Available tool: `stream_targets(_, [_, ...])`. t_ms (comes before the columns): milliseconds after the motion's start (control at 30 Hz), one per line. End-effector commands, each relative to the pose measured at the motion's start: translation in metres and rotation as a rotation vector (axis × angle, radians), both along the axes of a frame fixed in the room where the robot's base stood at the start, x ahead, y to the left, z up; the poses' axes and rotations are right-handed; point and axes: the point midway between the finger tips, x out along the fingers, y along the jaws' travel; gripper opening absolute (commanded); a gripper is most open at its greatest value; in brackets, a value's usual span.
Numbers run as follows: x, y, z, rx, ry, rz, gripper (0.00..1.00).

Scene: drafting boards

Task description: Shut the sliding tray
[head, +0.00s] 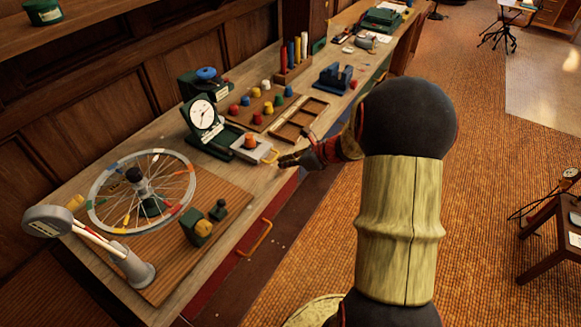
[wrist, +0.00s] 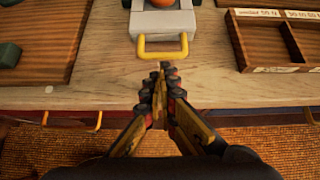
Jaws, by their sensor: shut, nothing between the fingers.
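The sliding tray (head: 244,153) is a pale grey block with a yellow loop handle (head: 271,157), sticking out of a dark green housing (head: 212,141) on the workbench. An orange knob-like piece (head: 250,141) sits on top of it. My gripper (head: 284,162) is shut and empty, just in front of the handle. In the wrist view the tray (wrist: 163,20) is at top centre, and its handle (wrist: 162,52) lies right ahead of my fingertips (wrist: 163,68). I cannot tell whether they touch it.
A dial gauge (head: 202,114) stands by the housing. A wooden compartment box (head: 299,120) lies right of the tray. A spoked wheel (head: 142,191) is at the left. A yellow drawer handle (head: 256,239) juts from the bench front.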

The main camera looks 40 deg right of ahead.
Motion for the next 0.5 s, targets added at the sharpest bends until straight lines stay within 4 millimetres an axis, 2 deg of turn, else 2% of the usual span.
stream_targets(333, [0.001,0.000,0.000,-0.001,0.000,0.001,0.00])
stream_targets(500, [0.013,0.005,0.001,0.000,0.000,0.001,0.00])
